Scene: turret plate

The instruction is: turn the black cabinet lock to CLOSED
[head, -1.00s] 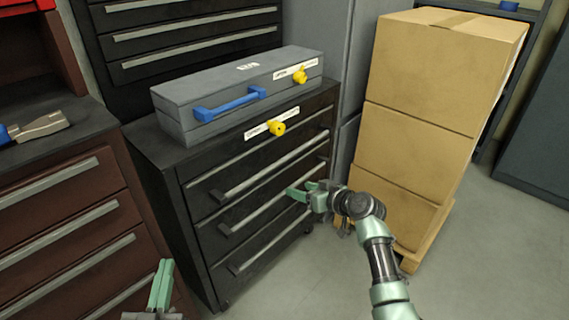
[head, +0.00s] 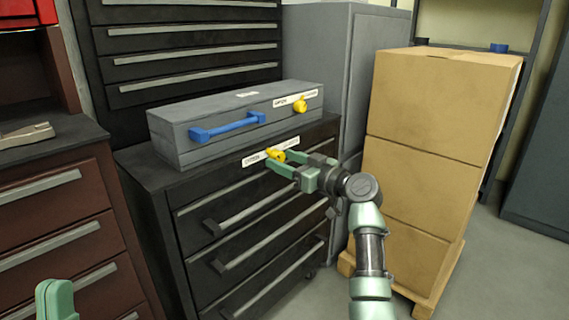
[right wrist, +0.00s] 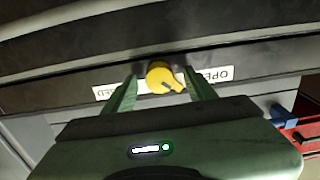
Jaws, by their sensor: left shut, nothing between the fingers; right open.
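The black cabinet (head: 150,200) carries a yellow lock knob (head: 274,154) on its top front edge, on a white label strip (head: 254,160). My right gripper (head: 281,165) is open, its fingertips close to the knob. In the right wrist view the knob (right wrist: 160,74) sits between the two open fingers (right wrist: 160,88), with gaps on both sides. The label looks upside down there, OPEN at right and the other word partly hidden at left. My left gripper (head: 56,298) is shut and empty at the lower left.
A grey case (head: 185,145) with a blue handle (head: 228,127) and its own yellow knob (head: 300,104) lies on the cabinet. Stacked cardboard boxes (head: 425,160) stand right of my right arm. A dark red drawer cabinet (head: 60,215) stands at left.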

